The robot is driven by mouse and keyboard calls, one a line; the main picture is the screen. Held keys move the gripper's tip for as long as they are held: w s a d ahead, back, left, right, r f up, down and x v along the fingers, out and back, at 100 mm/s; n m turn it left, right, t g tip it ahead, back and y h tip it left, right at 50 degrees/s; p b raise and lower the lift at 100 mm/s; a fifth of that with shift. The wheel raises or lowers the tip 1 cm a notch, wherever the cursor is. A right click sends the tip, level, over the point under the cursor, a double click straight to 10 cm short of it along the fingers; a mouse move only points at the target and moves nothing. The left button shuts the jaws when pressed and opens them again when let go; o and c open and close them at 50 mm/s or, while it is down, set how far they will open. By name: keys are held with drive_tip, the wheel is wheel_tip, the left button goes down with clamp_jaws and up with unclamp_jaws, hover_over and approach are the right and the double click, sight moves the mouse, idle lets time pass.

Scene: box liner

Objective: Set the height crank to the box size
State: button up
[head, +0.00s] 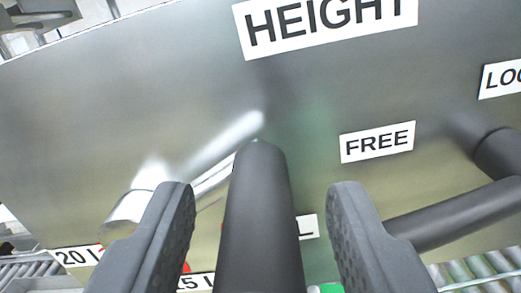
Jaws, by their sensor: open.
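A black cylindrical handle (262,215), seemingly the crank's grip, stands between the two fingers of my gripper (264,190) in the head view. My gripper is open, with a visible gap on each side of the handle. Behind it, a shiny metal part (128,206) shows at the lower left, partly hidden by my left finger. The grey panel (90,120) carries a HEIGHT label (325,24). Along its lower edge are size labels: "20 L" (76,257), one ending in "5 L" (197,282), and one mostly hidden (308,226). A small red mark (187,267) shows near the middle label.
A black lever (455,213) lies at the right, passing behind my right finger. A FREE label (377,142) and a cut-off label starting "LO" (502,78) are near it. Conveyor rollers (485,268) show at the lower right. The upper left panel is clear.

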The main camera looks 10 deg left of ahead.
drive_tip(key=shift+w, duration=1)
clamp_jaws()
